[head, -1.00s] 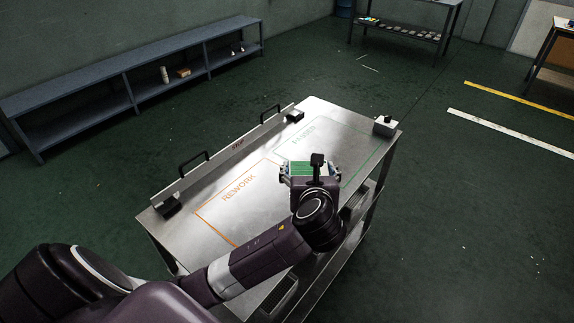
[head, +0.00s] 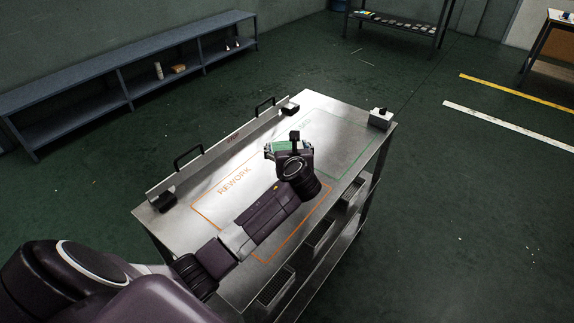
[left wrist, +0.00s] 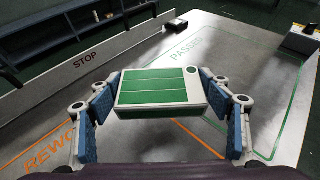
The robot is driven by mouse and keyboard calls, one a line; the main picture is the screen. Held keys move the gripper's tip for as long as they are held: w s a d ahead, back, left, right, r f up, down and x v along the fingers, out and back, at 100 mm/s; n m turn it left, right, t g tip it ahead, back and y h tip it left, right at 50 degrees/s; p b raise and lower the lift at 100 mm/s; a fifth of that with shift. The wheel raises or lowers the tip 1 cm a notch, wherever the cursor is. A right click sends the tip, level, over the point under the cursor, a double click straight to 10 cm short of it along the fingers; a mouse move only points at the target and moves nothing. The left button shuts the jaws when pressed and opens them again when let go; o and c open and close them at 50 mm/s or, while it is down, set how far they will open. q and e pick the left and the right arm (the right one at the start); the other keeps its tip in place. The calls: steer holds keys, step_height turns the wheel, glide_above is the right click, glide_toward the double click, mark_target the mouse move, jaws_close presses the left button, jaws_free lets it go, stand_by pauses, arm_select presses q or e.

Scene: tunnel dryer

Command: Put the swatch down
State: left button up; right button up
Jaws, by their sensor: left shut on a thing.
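The swatch is a flat block with a green striped top and pale rim (left wrist: 160,88); it also shows in the head view (head: 281,147). My left gripper (left wrist: 160,98) is shut on it, with blue-padded fingers at its left and right sides. It is held roughly level over the steel table (head: 345,135), near the border between the orange REWORK outline (head: 222,226) and the green PASSED outline (head: 362,180). Whether its underside touches the table cannot be told. My right gripper is not in view.
A raised STOP bar (left wrist: 105,62) with black handles runs along the table's far left edge. A small grey box with a black top (head: 380,119) stands at the far right corner. The PASSED area (left wrist: 250,75) looks bare in the wrist view.

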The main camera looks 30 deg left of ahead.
arm_select(q)
step_height(320, 180, down, 2)
steer(key=shift+f, duration=0.15)
step_height(320, 180, down, 4)
steer(key=shift+f+b, duration=0.25)
steer(key=shift+b, duration=0.25)
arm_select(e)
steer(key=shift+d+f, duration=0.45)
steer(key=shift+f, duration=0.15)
arm_select(q)
steer(key=o, duration=1.1)
steer(key=shift+o, duration=0.2)
steer(key=p+v, duration=0.1)
steer(key=v, duration=1.1)
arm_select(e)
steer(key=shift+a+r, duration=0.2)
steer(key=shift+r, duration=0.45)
